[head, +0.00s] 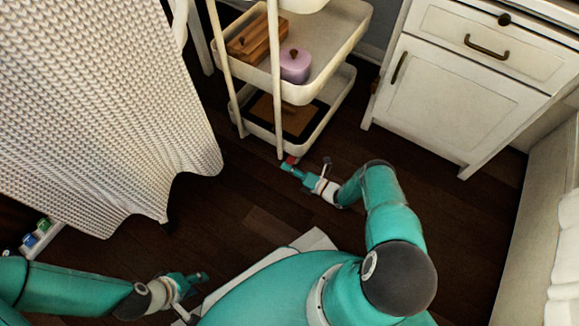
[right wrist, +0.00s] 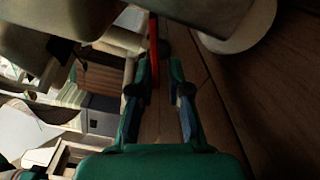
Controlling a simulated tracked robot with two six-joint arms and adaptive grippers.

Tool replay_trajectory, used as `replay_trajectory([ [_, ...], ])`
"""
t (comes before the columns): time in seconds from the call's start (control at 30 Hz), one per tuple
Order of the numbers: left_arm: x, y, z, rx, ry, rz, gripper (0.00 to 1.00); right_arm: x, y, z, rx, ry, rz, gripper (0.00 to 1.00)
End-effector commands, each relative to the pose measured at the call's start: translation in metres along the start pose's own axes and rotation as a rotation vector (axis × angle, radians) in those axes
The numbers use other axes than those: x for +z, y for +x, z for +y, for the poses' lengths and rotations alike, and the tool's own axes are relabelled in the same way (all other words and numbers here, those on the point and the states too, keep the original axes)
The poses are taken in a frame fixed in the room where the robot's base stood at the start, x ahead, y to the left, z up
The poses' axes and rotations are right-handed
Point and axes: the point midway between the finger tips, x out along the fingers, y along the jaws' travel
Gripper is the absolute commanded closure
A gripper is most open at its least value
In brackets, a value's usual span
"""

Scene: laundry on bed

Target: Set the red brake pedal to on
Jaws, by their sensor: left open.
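The red brake pedal (head: 291,160) shows as a small red patch at the foot of the white cart, by the tip of my right gripper (head: 287,166). In the right wrist view the pedal (right wrist: 154,50) is a narrow red strip, running close along the inner side of the left finger. My right gripper (right wrist: 163,70) has its fingers apart there, with floor showing between them; I cannot tell whether it touches the pedal. Whether the pedal is on or off cannot be told. My left gripper (head: 203,277) is open and empty low at the left, far from the cart.
The white cart (head: 335,60) holds a wooden box (head: 257,38) and a lilac jar (head: 295,66). A pale caster wheel (right wrist: 242,30) is close to my right gripper. A white cabinet (head: 455,105) stands at the right; a knitted blanket (head: 100,100) hangs at the left. Dark floor lies between.

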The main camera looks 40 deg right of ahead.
Motion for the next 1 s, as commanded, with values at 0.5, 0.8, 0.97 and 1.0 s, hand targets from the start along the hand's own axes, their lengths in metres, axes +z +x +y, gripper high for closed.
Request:
replay_trajectory([
  [0.5, 0.000, 0.000, 0.000, 0.000, 0.000, 0.000, 0.59, 0.001, -0.083, -0.002, -0.004, 0.001, -0.003, 0.83],
  [0.8, 0.000, 0.000, 0.000, 0.000, 0.000, -0.001, 0.59, 0.000, -0.115, -0.002, -0.001, 0.002, 0.001, 0.83],
  [0.97, 0.000, 0.000, 0.000, 0.000, 0.000, -0.001, 0.59, -0.001, -0.117, -0.002, -0.001, 0.001, 0.002, 0.83],
  [1.0, 0.000, 0.000, 0.000, 0.000, 0.000, -0.001, 0.59, -0.001, -0.117, -0.002, -0.001, 0.001, 0.002, 0.83],
])
